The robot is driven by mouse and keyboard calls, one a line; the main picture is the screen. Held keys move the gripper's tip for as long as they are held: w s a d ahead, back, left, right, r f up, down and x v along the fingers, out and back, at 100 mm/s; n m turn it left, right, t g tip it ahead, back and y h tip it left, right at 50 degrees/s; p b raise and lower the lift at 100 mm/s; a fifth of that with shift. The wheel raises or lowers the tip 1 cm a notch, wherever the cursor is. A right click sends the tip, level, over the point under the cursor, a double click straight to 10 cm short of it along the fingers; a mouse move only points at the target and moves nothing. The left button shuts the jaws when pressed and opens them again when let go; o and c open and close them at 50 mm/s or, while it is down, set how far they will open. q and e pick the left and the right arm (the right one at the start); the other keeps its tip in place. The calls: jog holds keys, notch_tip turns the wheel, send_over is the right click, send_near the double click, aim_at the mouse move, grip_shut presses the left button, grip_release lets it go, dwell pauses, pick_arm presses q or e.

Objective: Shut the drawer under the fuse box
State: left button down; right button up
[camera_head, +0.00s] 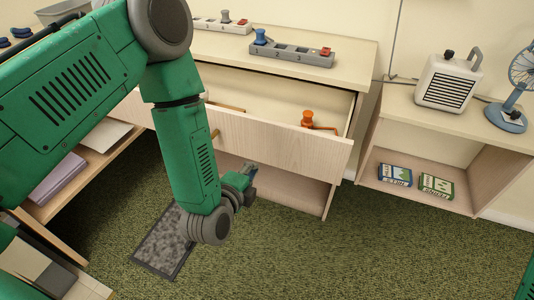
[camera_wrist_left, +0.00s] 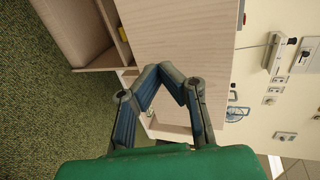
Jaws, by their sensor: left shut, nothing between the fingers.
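The drawer (camera_head: 290,142) is pulled open from the pale wooden cabinet, its inside showing from above. An orange tool (camera_head: 308,119) lies in it at the right. On the cabinet top above stands a grey block (camera_head: 292,54) numbered 1, 2, 3, with a blue and a red part; I cannot tell whether it is the fuse box. My left gripper (camera_head: 251,170) is shut and empty, in front of the drawer front's lower edge. In the left wrist view its fingertips (camera_wrist_left: 171,70) meet before a pale wood panel (camera_wrist_left: 185,30). I cannot tell whether they touch it. My right gripper is not seen.
A second numbered block (camera_head: 222,25) stands farther back on the cabinet. A low shelf at right holds a white heater (camera_head: 448,80), a blue fan (camera_head: 506,116) and two small boxes (camera_head: 436,187).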

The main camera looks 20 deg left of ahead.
aim_at(267, 149)
pick_arm(q)
jog(key=x, duration=0.4)
jog(key=b+x, duration=0.1)
jog(key=x, duration=0.1)
jog(key=shift+w+a+r, duration=0.1)
jog(key=shift+w+r, duration=0.15)
jog(key=shift+w, duration=0.95)
